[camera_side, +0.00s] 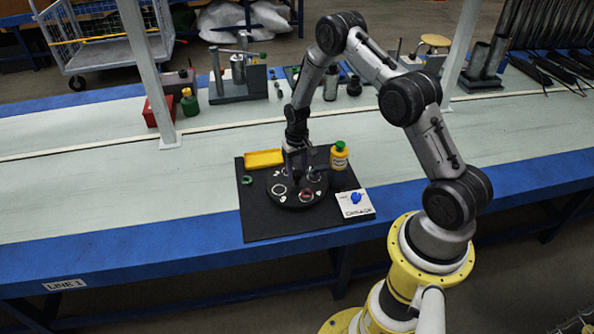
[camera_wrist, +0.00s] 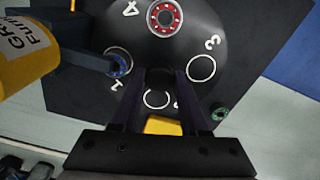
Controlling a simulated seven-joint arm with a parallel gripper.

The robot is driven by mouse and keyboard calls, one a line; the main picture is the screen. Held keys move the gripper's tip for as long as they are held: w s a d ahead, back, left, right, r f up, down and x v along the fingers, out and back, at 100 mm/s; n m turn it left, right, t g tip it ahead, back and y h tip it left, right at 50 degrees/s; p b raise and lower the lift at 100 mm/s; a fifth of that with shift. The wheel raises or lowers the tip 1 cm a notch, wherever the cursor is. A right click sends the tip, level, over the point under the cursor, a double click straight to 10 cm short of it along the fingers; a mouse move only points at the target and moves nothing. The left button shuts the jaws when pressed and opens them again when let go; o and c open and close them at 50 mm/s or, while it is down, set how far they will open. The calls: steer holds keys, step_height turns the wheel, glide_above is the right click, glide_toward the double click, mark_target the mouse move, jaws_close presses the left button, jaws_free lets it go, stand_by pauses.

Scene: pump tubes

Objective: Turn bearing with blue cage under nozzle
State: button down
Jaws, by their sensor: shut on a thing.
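The bearing with the blue cage (camera_wrist: 118,64) sits at the spot marked 1 on the black turntable (camera_wrist: 185,40). The dark nozzle (camera_wrist: 88,60) reaches in from the left beside the grease bottle (camera_wrist: 22,50), and its tip overlaps this bearing in the wrist view. Exact alignment cannot be told. A bearing with a red cage (camera_wrist: 164,17) sits at spot 4; it also shows in the side view (camera_side: 306,195). Spots 3 and 2 show only white rings. My gripper (camera_wrist: 158,80) is shut on the dark knob at the turntable's centre.
A green-caged bearing (camera_side: 247,180) lies off the turntable on the black mat (camera_side: 262,225). A yellow tray (camera_side: 264,158) lies behind. The yellow bottle (camera_side: 339,158) stands right, and a white card with a blue mark (camera_side: 355,202) lies at the front right.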

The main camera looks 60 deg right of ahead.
mark_target(297, 172)
steer(key=shift+m, duration=1.4)
steer(key=shift+c, duration=2.1)
jaws_free()
step_height(297, 172, up, 14)
